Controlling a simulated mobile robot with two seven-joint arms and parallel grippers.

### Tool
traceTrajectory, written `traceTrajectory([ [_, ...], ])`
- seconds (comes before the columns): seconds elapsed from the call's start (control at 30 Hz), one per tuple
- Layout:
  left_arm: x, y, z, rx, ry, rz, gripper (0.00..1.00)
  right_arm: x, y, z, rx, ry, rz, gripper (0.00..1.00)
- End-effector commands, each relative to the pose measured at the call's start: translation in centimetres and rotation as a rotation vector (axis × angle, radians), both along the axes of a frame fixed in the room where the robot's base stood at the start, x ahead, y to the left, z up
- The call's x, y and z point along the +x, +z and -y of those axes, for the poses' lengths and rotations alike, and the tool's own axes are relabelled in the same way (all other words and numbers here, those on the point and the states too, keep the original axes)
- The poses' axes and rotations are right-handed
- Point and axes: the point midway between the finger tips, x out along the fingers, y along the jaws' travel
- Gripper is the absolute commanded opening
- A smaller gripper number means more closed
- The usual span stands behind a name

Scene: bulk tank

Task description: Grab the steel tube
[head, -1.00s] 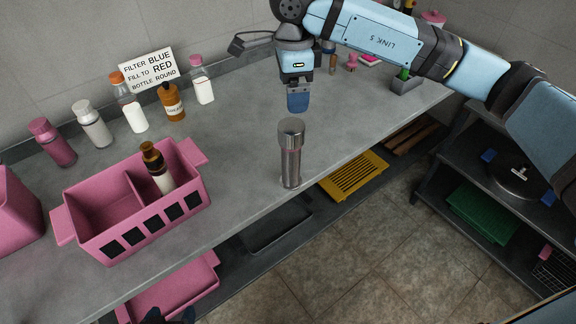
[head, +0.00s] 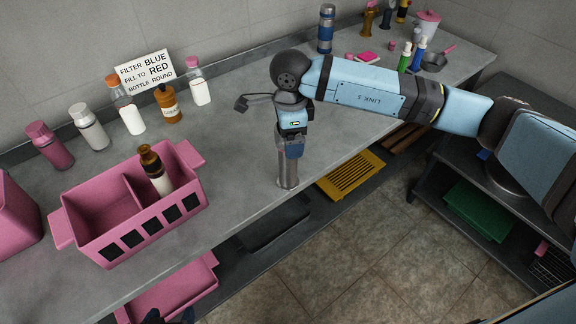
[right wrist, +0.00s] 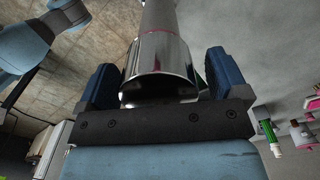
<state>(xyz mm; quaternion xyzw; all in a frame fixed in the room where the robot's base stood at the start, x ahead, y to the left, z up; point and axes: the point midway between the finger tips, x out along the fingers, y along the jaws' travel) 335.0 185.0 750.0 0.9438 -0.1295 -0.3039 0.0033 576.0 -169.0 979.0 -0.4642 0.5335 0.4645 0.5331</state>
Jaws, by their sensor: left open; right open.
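The steel tube (head: 288,172) stands upright near the counter's front edge in the head view. Its top is hidden behind my right gripper (head: 293,148), which comes down over it from above. In the right wrist view the tube's shiny wide end (right wrist: 160,62) lies between the two blue fingers of my right gripper (right wrist: 163,80). These fingers are open, one on each side, with small gaps visible beside the tube. My left gripper (head: 170,316) is open and empty; only its tips show at the bottom edge of the head view.
A pink divided crate (head: 105,232) holding a brown bottle (head: 154,168) stands left of the tube. Several bottles and a sign (head: 146,70) line the wall. A yellow rack (head: 350,174) is on the shelf below. The counter (head: 235,130) around the tube is mostly clear.

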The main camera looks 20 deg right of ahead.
Motion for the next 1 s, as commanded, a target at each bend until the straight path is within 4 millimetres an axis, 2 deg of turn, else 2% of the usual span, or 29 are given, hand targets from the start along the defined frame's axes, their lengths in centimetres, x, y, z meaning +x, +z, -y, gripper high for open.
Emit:
traceTrajectory([
  [0.1,0.0,0.0,0.0,0.001,-0.001,0.000,0.77,0.0,0.1,0.0,0.000,0.000,0.001,0.92],
  [0.13,0.0,0.0,0.0,0.002,-0.001,0.000,0.77,0.0,0.1,0.0,0.000,0.000,0.000,0.88],
  [0.4,-0.1,-0.1,-0.4,0.011,-0.008,0.000,0.77,0.0,0.1,0.0,0.001,0.001,0.000,0.26],
  [0.43,-0.1,-0.2,-0.4,0.012,-0.008,0.000,0.77,0.0,0.1,0.0,0.001,0.001,0.000,0.19],
  [0.47,-0.1,-0.2,-0.4,0.013,-0.009,0.000,0.77,0.0,0.2,0.0,0.001,0.001,0.001,0.16],
  [0.77,-0.1,-0.2,-0.5,0.013,-0.010,0.000,0.77,0.1,0.5,0.0,0.002,0.000,0.002,0.16],
  [0.87,-0.1,-0.2,-0.4,0.011,-0.008,-0.001,0.77,0.1,1.2,0.0,0.002,0.000,0.002,0.16],
  [1.0,0.0,-0.2,-0.2,0.004,-0.003,-0.001,0.77,0.1,3.1,0.0,0.002,0.002,0.005,0.16],
])
